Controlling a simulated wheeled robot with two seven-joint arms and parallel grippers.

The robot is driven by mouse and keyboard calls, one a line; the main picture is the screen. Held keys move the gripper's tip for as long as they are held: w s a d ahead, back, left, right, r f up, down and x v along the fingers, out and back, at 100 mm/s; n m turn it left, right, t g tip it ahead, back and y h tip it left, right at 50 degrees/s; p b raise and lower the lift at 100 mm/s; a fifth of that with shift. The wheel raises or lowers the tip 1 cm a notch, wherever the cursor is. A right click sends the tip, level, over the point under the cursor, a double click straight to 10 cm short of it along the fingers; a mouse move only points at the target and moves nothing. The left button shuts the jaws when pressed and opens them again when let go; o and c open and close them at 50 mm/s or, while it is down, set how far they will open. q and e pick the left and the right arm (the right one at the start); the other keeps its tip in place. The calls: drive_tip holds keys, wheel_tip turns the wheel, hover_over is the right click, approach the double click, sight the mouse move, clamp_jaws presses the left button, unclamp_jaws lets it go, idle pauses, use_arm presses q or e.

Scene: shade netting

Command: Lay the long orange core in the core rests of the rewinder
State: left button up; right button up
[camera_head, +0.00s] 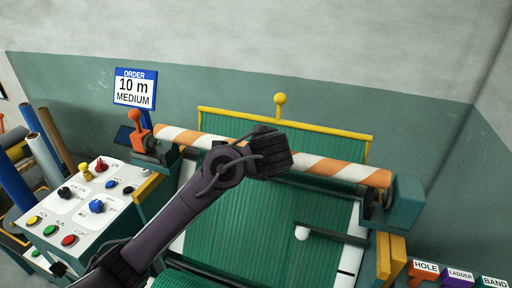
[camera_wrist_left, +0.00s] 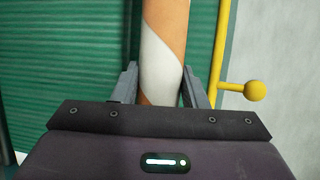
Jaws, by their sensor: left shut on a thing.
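The long orange core (camera_head: 335,168) with white spiral bands spans the rewinder from left to right. It also fills the middle of the left wrist view (camera_wrist_left: 165,40). My left gripper (camera_head: 268,160) reaches over the core's middle and is shut on it. In the left wrist view, its two grey fingers (camera_wrist_left: 160,88) stand on either side of the core. The core's left end is beside the left end block (camera_head: 155,150) with the orange lever. Its right end is beside the right teal block (camera_head: 402,200). I cannot tell whether its ends touch the rests. My right gripper is out of view.
A yellow bar with a ball knob (camera_head: 280,100) rises behind the core. Green netting (camera_head: 250,225) covers the sloped bed. A white control panel (camera_head: 85,205) stands left. The order sign (camera_head: 134,90) reads 10 m MEDIUM. Labelled boxes (camera_head: 457,275) are front right.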

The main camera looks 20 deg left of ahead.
use_arm(q)
wheel_tip(320, 180, down, 2)
drive_tip(key=shift+b, duration=0.5)
drive_tip(key=shift+f+b, duration=0.6)
drive_tip(key=shift+f, duration=0.5)
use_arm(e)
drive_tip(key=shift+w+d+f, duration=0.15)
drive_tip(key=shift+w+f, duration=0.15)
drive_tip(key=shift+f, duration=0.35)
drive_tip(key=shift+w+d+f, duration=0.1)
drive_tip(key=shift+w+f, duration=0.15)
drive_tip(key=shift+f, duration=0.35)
use_arm(q)
drive_tip(key=o, duration=1.3)
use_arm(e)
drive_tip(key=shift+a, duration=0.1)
use_arm(q)
drive_tip(key=shift+d, duration=0.1)
